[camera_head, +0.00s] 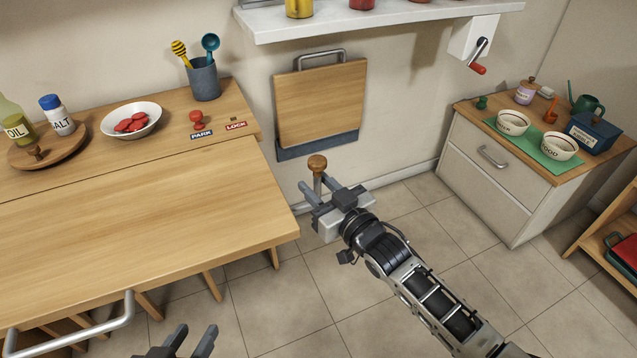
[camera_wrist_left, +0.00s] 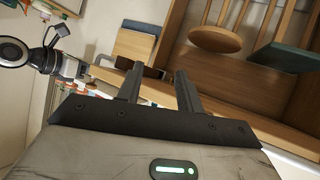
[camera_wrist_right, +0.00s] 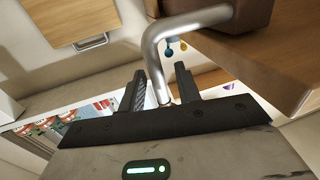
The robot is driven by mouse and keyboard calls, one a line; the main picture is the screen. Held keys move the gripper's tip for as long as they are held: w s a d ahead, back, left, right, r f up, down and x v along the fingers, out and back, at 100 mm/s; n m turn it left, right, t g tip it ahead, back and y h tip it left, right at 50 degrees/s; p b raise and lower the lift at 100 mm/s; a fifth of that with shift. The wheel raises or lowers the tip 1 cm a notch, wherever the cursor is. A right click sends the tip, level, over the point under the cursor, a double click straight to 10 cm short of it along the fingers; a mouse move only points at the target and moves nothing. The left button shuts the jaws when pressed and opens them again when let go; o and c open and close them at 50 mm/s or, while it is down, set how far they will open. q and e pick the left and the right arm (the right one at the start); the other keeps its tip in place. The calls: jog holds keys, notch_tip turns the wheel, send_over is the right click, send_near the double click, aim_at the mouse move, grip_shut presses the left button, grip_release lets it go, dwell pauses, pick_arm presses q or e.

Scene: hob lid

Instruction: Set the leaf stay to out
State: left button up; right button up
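The leaf stay appears to be a bent metal rod with a round wooden knob (camera_head: 317,162), just off the right end of the counter leaf (camera_head: 150,225). In the right wrist view its bent metal rod (camera_wrist_right: 190,22) runs down between my fingers. My right gripper (camera_head: 320,187) is around the rod below the knob. Its fingers look apart, with a small gap to the rod on one side. My left gripper (camera_head: 190,340) is open and empty at the bottom of the head view, below the leaf's front edge. Its fingers also show in the left wrist view (camera_wrist_left: 158,82).
A red knob (camera_head: 197,119) stands by the PARK (camera_head: 202,134) and LOCK (camera_head: 236,126) labels. A wooden board (camera_head: 320,103) with a handle stands against the wall. A metal bar handle (camera_head: 75,335) juts from the leaf's front. Floor right of the leaf is clear.

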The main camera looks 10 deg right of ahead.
jog(key=shift+w, duration=0.1)
pick_arm(q)
jog(key=shift+r+p, duration=0.15)
jog(key=shift+p, duration=0.55)
pick_arm(e)
jog(key=v, duration=1.6)
pick_arm(q)
jog(key=shift+r, duration=0.1)
